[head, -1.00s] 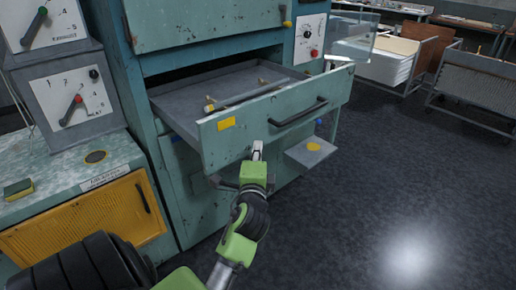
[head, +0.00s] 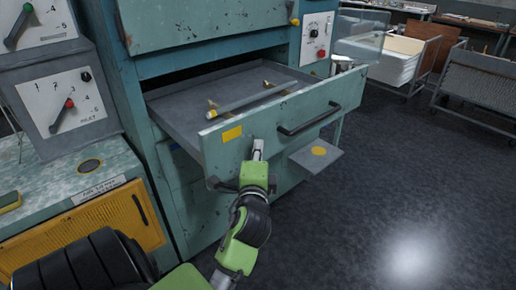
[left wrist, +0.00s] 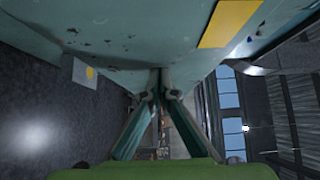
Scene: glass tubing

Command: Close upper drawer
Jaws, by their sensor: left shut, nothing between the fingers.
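The upper drawer (head: 268,130) of the teal cabinet stands pulled out in the head view. Its front has a dark bar handle (head: 309,119) and a yellow label (head: 232,134). A glass tube (head: 250,98) lies on supports inside it. My left gripper (head: 258,146) is shut and empty, with its tips at the drawer front, below and left of the handle. In the left wrist view the shut fingers (left wrist: 160,90) point at the teal drawer front (left wrist: 120,35), with the yellow label (left wrist: 230,20) at upper right. I cannot tell whether they touch it. My right gripper is not in view.
A small shelf with a yellow disc (head: 319,151) sticks out below the drawer's right end. At left stands a bench with a yellow panel (head: 110,224) and dial boxes (head: 66,105). Carts (head: 475,90) stand at the back right. The dark floor (head: 420,190) at right is clear.

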